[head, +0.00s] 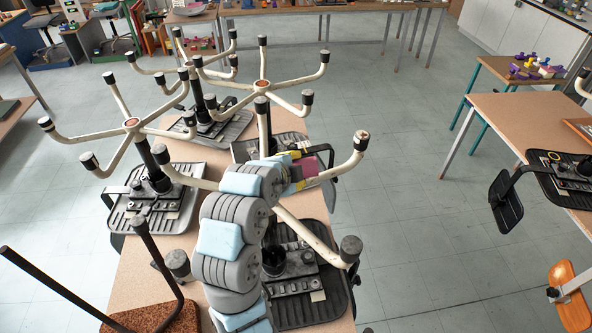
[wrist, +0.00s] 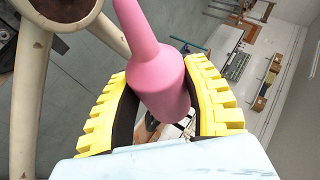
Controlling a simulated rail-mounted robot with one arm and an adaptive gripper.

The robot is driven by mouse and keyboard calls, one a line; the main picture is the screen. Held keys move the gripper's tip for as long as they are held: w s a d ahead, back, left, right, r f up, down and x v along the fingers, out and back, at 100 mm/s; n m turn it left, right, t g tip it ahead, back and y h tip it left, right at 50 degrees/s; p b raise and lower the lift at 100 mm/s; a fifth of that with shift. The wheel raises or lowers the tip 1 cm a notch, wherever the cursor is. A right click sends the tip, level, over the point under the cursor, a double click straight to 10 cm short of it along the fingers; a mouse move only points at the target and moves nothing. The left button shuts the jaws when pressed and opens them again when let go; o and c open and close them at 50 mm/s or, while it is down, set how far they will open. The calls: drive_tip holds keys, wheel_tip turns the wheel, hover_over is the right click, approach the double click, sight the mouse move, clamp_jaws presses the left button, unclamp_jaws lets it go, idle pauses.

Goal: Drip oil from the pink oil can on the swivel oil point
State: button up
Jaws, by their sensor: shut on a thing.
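My gripper (head: 300,166) is shut on the pink oil can (head: 309,170), above the nearest upturned chair base. In the wrist view the can (wrist: 163,85) sits between the two yellow ridged pads, its narrow neck pointing to the top of the picture. The spout tip is out of that view. Cream chair legs (wrist: 30,95) meet at a hub (wrist: 65,14) at the top left of the wrist view, apart from the can's body. In the head view my arm hides the nearest chair's hub. Which spot is the swivel oil point I cannot tell.
Another table (head: 500,125) stands at the right. The floor between is clear.

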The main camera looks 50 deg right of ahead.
drive_tip(key=shift+w+a+r+n+g+h+b, duration=0.1)
drive_tip(key=shift+r+n+g+h+b, duration=0.25)
drive_tip(key=shift+r+h, duration=0.25)
drive_tip(key=shift+w+a+r+n+h+b, duration=0.1)
drive_tip(key=shift+r+n+h+b, duration=0.2)
drive_tip(key=shift+h, duration=0.1)
drive_tip(key=shift+f, duration=0.1)
idle(1.7)
drive_tip(key=b, duration=0.2)
drive_tip(key=f+m+y+b, duration=0.1)
drive_tip(key=b, duration=0.1)
drive_tip(key=shift+d+f+y, duration=0.2)
drive_tip(key=shift+f+y, duration=0.1)
drive_tip(key=shift+s, duration=0.2)
drive_tip(key=shift+r, duration=0.1)
